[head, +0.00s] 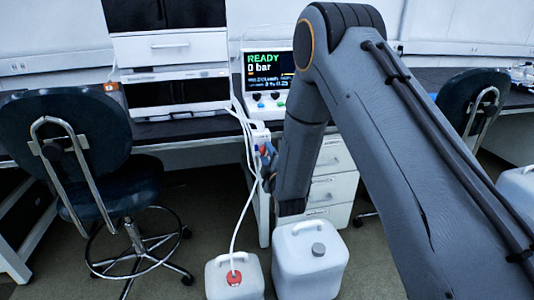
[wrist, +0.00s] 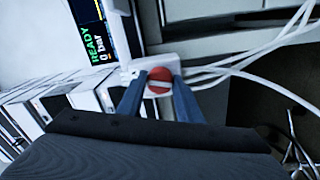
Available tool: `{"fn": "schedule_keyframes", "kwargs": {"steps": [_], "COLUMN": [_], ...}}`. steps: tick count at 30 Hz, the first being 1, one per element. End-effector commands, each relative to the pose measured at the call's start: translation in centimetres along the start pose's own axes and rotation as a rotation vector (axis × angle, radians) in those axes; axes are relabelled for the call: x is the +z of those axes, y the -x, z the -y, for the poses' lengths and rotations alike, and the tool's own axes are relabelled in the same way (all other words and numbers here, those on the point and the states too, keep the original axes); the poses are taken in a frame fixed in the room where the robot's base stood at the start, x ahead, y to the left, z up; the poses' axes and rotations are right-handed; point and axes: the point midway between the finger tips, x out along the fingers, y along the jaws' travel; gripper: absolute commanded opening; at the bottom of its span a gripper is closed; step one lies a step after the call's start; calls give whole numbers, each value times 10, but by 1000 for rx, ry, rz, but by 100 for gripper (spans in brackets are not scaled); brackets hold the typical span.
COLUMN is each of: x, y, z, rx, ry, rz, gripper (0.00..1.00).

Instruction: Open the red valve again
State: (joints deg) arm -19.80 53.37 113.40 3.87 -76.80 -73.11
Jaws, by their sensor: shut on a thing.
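The red valve (wrist: 159,82) is a round red knob with a pale bar across it, on a white mount in the middle of the wrist view. My gripper (wrist: 158,92) has one blue finger on each side of the knob and is shut on it. In the head view my gripper (head: 266,157) is small beside the bench edge, partly covered by my arm, and only a bit of red shows there. The display (head: 268,72) above reads "READY" and "0 bar"; it also shows sideways in the wrist view (wrist: 93,32).
White tubes (head: 243,195) run from the stack (head: 175,90) down to a jug with a red cap (head: 234,280). A second white jug (head: 310,265) stands to its right. Dark chairs stand left (head: 75,140) and right (head: 472,95). Drawers (head: 333,188) sit under the bench.

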Motion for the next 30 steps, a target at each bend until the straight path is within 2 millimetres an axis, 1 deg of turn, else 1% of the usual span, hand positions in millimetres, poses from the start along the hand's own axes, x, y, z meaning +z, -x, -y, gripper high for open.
{"fn": "schedule_keyframes", "kwargs": {"steps": [6, 12, 19, 30], "x": [-1, -1, -1, -1], "y": [1, 1, 1, 1], "z": [1, 1, 1, 2], "rx": [-3, -3, -3, -3], "ry": [160, 259, 315, 327], "rz": [-1, -2, -2, -2], "gripper": [10, 10, 10, 10]}}
